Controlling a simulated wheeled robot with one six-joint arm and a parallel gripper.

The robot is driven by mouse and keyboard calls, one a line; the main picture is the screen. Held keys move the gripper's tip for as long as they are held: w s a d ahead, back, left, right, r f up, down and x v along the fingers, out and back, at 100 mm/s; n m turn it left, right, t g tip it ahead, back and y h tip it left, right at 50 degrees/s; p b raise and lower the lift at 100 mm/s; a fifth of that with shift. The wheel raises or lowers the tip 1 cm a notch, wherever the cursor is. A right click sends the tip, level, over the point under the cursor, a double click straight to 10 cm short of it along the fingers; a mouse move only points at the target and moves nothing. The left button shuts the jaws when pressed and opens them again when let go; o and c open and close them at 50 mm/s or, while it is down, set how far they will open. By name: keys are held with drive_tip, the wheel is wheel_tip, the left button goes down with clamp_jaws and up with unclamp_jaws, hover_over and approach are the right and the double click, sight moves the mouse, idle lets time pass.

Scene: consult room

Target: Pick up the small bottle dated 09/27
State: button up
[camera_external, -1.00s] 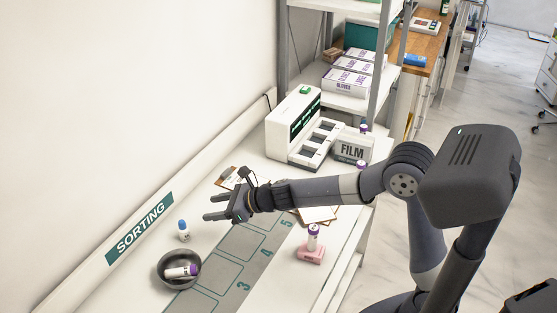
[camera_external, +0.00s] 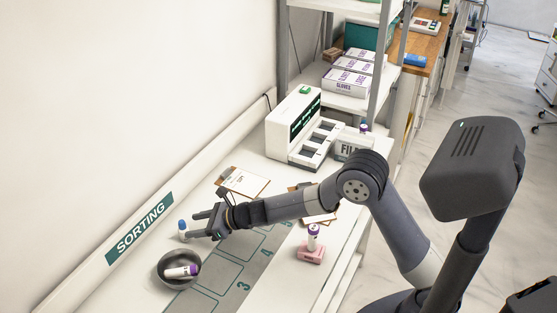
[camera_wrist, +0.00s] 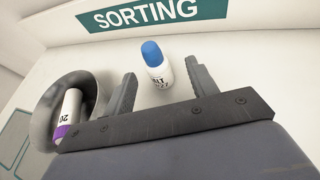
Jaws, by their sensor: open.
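A small white bottle with a blue cap (camera_wrist: 158,72) stands on the counter below the sorting sign. In the external view the bottle (camera_external: 183,232) is just beyond my gripper (camera_external: 198,225). My gripper (camera_wrist: 160,88) is open and empty, and the bottle shows between and ahead of its two fingers in the wrist view. A purple-capped bottle (camera_external: 180,272) lies in a dark round bowl (camera_external: 162,285) nearer the front.
A clipboard (camera_external: 243,182) lies behind my gripper. The wall with the sorting sign (camera_external: 140,228) runs close behind the bottle. A white machine (camera_external: 296,125) stands farther back.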

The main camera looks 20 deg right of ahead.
sight(187, 229)
drive_tip(key=shift+s+f+p+x, duration=0.15)
drive_tip(key=shift+p+x, duration=0.25)
drive_tip(key=shift+x, duration=0.85)
drive_tip(key=shift+s+f+p+x, duration=0.15)
drive_tip(key=shift+p+x, duration=0.25)
drive_tip(key=shift+x, duration=0.9)
drive_tip(key=shift+c, duration=0.5)
drive_tip(key=shift+r, duration=0.1)
drive_tip(key=c, duration=0.9)
drive_tip(key=shift+c, duration=0.2)
